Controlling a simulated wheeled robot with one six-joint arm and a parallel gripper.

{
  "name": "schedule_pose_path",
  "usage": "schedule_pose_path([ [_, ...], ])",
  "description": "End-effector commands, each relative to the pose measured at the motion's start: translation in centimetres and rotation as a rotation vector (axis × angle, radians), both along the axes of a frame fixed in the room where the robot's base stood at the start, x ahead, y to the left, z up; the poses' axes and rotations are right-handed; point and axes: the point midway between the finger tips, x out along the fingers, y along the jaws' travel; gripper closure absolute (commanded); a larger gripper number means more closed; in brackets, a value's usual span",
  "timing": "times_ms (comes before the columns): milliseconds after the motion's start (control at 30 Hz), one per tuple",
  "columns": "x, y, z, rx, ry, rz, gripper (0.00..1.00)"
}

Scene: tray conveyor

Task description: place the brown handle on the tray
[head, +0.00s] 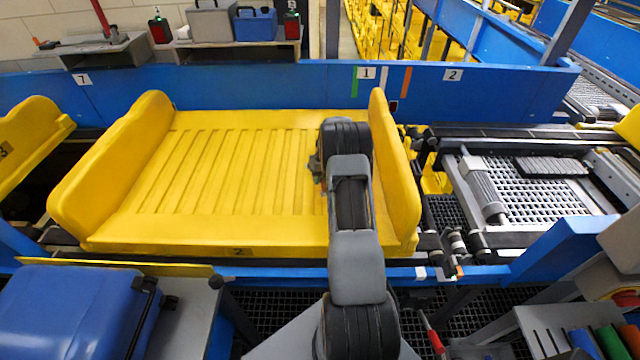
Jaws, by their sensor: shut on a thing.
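The yellow tray (215,170) lies on the conveyor at the middle left, with a ribbed floor, raised left and right walls and a "2" on its front edge. My arm reaches over its right part. My gripper (317,170) shows only as a small dark piece left of my wrist, over the tray's right side near the right wall. It is shut. The brown handle is not clearly visible; it shows nowhere else and is most likely in the jaws, hidden by my arm. I cannot tell whether it touches the tray floor.
The tray floor left of my arm is bare. A blue wall (240,88) runs behind the conveyor. A blue suitcase (70,315) stands at the front left. A rack with blue, green and orange handles (608,340) is at the front right. A red-handled tool (435,342) stands beside my arm.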

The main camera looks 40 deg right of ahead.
Motion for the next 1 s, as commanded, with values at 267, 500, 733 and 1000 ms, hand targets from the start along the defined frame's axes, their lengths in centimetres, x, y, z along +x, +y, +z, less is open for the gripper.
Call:
schedule_pose_path([
  [267,0.2,0.0,-2.9,0.001,0.001,-0.001,1.00],
  [500,0.2,0.0,-3.3,0.000,0.000,0.000,1.00],
  [733,0.2,0.0,-3.6,0.000,0.001,0.000,0.80],
  [1000,0.2,0.0,-3.5,0.000,0.001,0.000,0.56],
])
